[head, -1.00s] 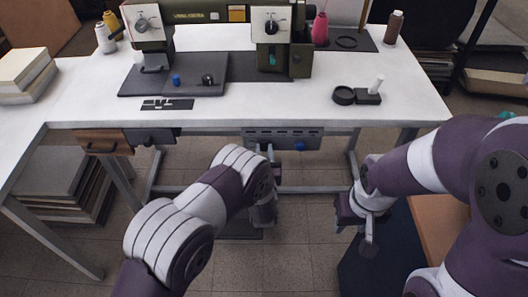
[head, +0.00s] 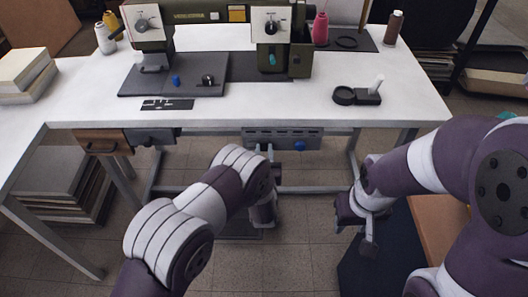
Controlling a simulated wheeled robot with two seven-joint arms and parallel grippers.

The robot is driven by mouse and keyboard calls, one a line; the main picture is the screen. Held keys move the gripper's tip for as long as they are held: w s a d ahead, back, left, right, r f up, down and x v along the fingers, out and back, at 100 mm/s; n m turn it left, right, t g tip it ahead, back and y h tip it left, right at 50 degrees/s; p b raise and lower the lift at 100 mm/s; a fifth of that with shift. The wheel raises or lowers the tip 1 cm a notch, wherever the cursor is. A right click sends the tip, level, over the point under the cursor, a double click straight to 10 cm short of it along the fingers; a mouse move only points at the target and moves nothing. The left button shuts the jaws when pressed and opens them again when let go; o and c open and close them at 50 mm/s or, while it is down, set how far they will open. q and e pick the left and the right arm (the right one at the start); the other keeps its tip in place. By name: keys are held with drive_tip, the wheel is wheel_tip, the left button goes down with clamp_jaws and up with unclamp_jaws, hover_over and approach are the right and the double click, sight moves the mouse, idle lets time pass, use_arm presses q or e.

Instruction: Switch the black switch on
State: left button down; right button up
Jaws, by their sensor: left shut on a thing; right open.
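Several dark parts are in view, and I cannot tell for sure which is the black switch. A grey panel with a blue knob (head: 283,138) hangs under the table's front edge. A dark box (head: 152,137) hangs further left under the same edge. My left gripper (head: 264,212) is below the grey panel, at the end of my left forearm. My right gripper (head: 357,228) is open and seems empty, low in front of the table's right side.
The white table (head: 300,108) carries a green sewing machine (head: 150,35), a black dish (head: 344,96), spools and small parts. A wooden drawer (head: 104,141) hangs under its left front edge. Stacked boards (head: 62,185) lie below left. Table legs stand near both arms.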

use_arm(q)
drive_tip(key=c, duration=0.9)
unclamp_jaws()
drive_tip(key=s+p, duration=0.1)
drive_tip(key=s, duration=1.1)
drive_tip(key=shift+s, duration=0.4)
